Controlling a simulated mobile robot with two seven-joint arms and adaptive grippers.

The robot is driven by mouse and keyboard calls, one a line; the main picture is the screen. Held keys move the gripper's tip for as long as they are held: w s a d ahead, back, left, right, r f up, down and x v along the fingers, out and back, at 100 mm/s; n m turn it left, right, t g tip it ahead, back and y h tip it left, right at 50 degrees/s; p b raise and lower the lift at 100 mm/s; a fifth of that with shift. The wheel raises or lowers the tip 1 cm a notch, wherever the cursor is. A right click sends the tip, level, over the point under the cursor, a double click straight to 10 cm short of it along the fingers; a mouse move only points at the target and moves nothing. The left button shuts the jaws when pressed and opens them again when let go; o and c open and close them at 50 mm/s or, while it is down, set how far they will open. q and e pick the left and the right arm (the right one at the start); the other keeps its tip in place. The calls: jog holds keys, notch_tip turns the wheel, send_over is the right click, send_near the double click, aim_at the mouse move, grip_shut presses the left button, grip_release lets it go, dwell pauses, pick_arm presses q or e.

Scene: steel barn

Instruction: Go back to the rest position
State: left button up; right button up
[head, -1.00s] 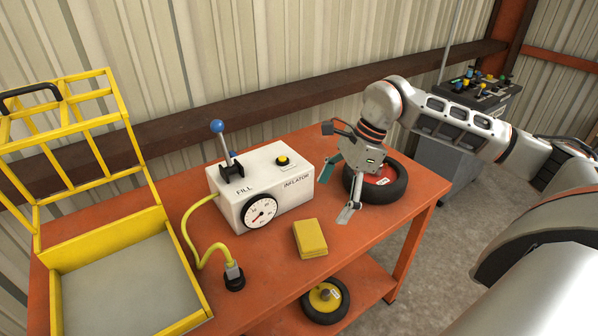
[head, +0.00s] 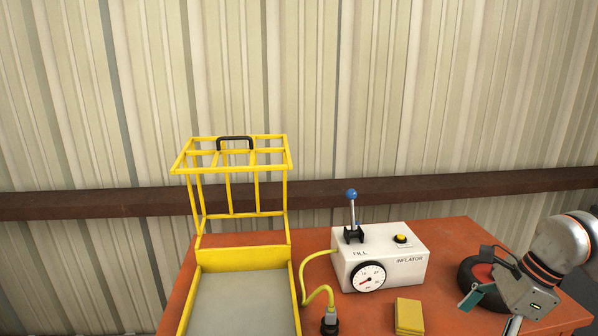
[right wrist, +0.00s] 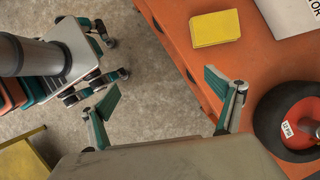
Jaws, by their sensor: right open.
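My right gripper (head: 492,312) is at the right edge of the head view, in front of the black tire with a red hub (head: 481,274), which it partly hides. In the right wrist view my right gripper (right wrist: 168,95) has its two teal fingers spread wide with nothing between them. The floor and the table's front edge lie below it. The tire (right wrist: 290,122) is to the right of the fingers there, apart from them. My left gripper is in neither view.
The orange table (head: 455,236) carries a white inflator (head: 404,268) with a blue-knobbed lever, a yellow block (head: 409,316) and an open yellow cage (head: 240,252). A brown wall beam (head: 110,203) runs behind. Grey floor (right wrist: 160,60) shows in front of the table.

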jog(key=s+a+m+t+y, duration=0.15)
jog(key=a+m+y, duration=0.5)
jog(key=a, duration=0.75)
jog(key=s+a+m+t+y, duration=0.15)
jog(key=a+m+y, duration=0.45)
jog(key=a, duration=0.7)
jog(key=w+d+f+m+t+h, duration=0.1)
jog(key=d+f+m+t+h, duration=0.35)
jog(key=m, duration=0.55)
jog(key=w+d+f+m+t+h, duration=0.1)
jog(key=w+f+m+t+h, duration=0.15)
jog(key=f+m+t, duration=0.6)
jog(key=s+d+f+m+g+h, duration=0.2)
jog(key=s+f+m+g+h, duration=0.1)
jog(key=s+f+m, duration=0.4)
jog(key=s+d+f+m+g+h, duration=0.3)
jog(key=s+f+m, duration=0.4)
jog(key=f, duration=0.3)
jog(key=shift+s+m+g+h, duration=0.2)
jog(key=shift+m+g+h, duration=0.1)
jog(key=shift+m+h, duration=0.25)
